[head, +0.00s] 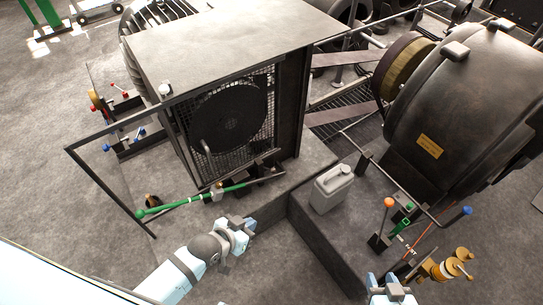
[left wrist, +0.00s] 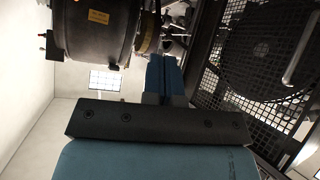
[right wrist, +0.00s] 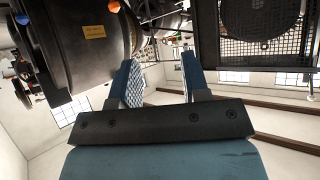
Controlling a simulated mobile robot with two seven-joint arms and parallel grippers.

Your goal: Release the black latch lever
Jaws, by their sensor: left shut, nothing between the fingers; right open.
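No lever in view can be told for certain as the black latch lever. Small dark latch-like fittings (head: 263,168) sit at the foot of the mesh guard (head: 232,110), beside a long green-handled rod (head: 195,200). My left gripper (head: 248,226) is shut and empty, in front of the guard's base and apart from the rod. Its closed fingers (left wrist: 160,75) show in the left wrist view. My right gripper (head: 392,284) is open and empty at the bottom edge, left of a brass fitting. Its spread fingers (right wrist: 158,74) show in the right wrist view, with nothing between them.
A grey jerrycan (head: 331,189) stands on the plinth. Levers with an orange knob (head: 389,202) and a blue knob (head: 467,210) rise near the brass fitting (head: 450,266). The large black dynamo (head: 460,105) is at the right. A black rail (head: 105,190) juts out at the left.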

